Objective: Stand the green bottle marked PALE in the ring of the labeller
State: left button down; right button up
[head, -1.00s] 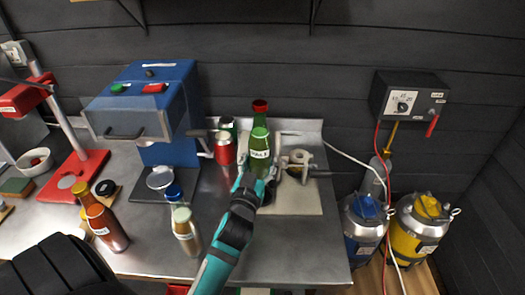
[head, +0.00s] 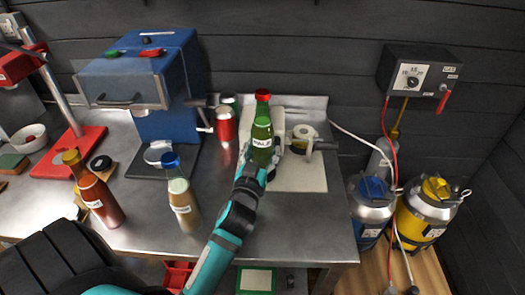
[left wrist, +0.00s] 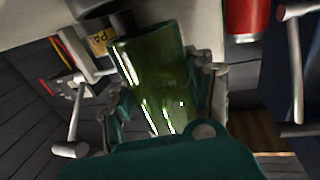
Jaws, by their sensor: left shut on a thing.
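The green bottle marked PALE (head: 262,130) has a red cap and a white label, and looks about upright in the head view. My left gripper (head: 256,172) is shut on its lower part. The green glass also fills the middle of the left wrist view (left wrist: 160,75), between the fingers (left wrist: 162,98). The labeller (head: 303,134), a pale device with a round part and a side handle, stands just right of the bottle on a white board (head: 300,175). I cannot make out its ring clearly. The bottle's base is hidden in the head view. My right gripper is not in view.
A red can (head: 226,125) and a blue machine (head: 150,85) stand left of the bottle. A blue-capped bottle (head: 181,200) and a brown bottle (head: 97,200) stand nearer the front. Gas gear and kegs (head: 423,210) are beyond the table's right edge.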

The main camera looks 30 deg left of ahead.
pick_arm(q)
jog(key=shift+r, duration=0.15)
jog(key=shift+f, duration=0.3)
dwell(0.7)
jog(key=shift+s+f, duration=0.1)
jog(key=shift+f, duration=0.35)
